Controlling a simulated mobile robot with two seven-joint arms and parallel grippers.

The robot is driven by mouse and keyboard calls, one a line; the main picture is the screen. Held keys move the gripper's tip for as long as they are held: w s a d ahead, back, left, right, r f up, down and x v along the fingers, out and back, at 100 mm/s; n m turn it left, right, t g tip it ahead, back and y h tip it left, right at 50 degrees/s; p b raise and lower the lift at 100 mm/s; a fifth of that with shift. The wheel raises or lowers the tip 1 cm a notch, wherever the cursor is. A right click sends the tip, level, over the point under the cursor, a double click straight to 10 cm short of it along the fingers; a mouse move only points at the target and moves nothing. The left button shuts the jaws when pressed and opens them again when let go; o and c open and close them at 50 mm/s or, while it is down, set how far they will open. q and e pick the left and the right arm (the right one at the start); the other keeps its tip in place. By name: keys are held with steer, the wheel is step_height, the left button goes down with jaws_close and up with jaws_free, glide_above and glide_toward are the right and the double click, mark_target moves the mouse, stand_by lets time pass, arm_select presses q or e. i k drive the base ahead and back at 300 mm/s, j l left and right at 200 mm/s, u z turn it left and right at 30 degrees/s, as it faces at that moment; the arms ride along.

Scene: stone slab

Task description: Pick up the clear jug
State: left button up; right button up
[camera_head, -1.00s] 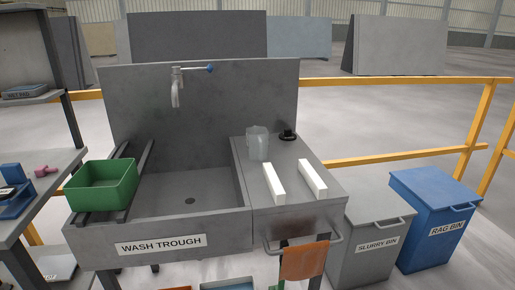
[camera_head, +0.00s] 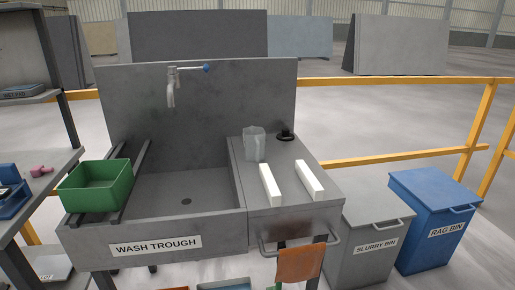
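The clear jug (camera_head: 254,145) stands upright on the grey side counter (camera_head: 290,160) to the right of the wash trough basin. It is see-through and greyish, and looks empty, though I cannot be sure. Neither of my grippers is in the head view.
Two white bars (camera_head: 270,185) lie in front of the jug, and a small black object (camera_head: 285,135) sits behind it to the right. A tap (camera_head: 172,88) hangs over the trough (camera_head: 185,185). A green crate (camera_head: 97,187) rests on rails at left. An orange cloth (camera_head: 300,264) hangs in front.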

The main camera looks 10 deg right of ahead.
mark_target(254, 146)
steer(key=i+l, duration=0.1)
steer(key=l, duration=0.35)
steer(key=i+l, duration=0.1)
steer(key=l, duration=0.35)
steer(key=i+l, duration=0.15)
steer(key=l, duration=0.3)
steer(key=i+l+u, duration=0.1)
steer(key=l, duration=0.35)
steer(key=i+l, duration=0.1)
steer(key=l, duration=0.35)
